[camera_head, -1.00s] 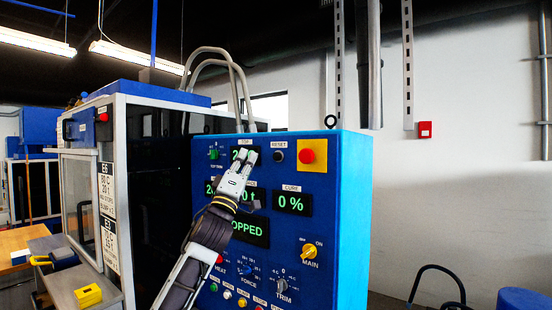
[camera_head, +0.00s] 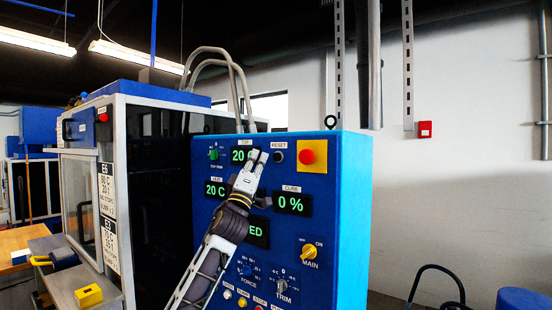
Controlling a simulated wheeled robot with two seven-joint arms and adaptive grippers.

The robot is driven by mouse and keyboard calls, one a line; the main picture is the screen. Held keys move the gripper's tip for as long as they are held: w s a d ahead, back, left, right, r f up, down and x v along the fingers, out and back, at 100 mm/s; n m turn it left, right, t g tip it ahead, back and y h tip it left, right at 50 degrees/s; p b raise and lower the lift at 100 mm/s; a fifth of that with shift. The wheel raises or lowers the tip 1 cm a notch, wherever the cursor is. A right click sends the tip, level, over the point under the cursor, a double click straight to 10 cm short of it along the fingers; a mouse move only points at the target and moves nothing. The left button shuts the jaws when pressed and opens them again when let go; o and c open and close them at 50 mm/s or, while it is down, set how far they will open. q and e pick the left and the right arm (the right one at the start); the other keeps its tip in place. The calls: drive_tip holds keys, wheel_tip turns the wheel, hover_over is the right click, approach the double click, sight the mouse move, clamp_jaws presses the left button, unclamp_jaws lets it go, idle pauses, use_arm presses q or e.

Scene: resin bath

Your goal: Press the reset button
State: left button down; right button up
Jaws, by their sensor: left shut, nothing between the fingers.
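The reset button (camera_head: 278,157) is a small dark round button below the white RESET label (camera_head: 279,145), near the top of the blue control panel (camera_head: 322,230). My left gripper (camera_head: 258,156) is shut and empty. Its fingertips point up and lie just left of the button in the picture, over the right part of the TOP display. I cannot tell whether the fingertips touch the panel. The button is in plain view. My left arm covers part of the lower displays and knobs. My right gripper is not in view.
A red stop button (camera_head: 306,156) on a yellow plate sits just right of the reset button. A green knob (camera_head: 213,154) is at the upper left. The yellow MAIN switch (camera_head: 309,251) is lower right. A grey machine cabinet (camera_head: 112,180) stands to the left.

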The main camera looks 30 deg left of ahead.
use_arm(q)
drive_tip(key=shift+w+d, duration=0.2)
drive_tip(key=shift+w, duration=1.5)
drive_tip(key=shift+w, duration=0.95)
idle(1.7)
drive_tip(key=shift+s, duration=0.95)
idle(0.4)
drive_tip(key=shift+s+a, duration=0.2)
drive_tip(key=shift+s, duration=2.3)
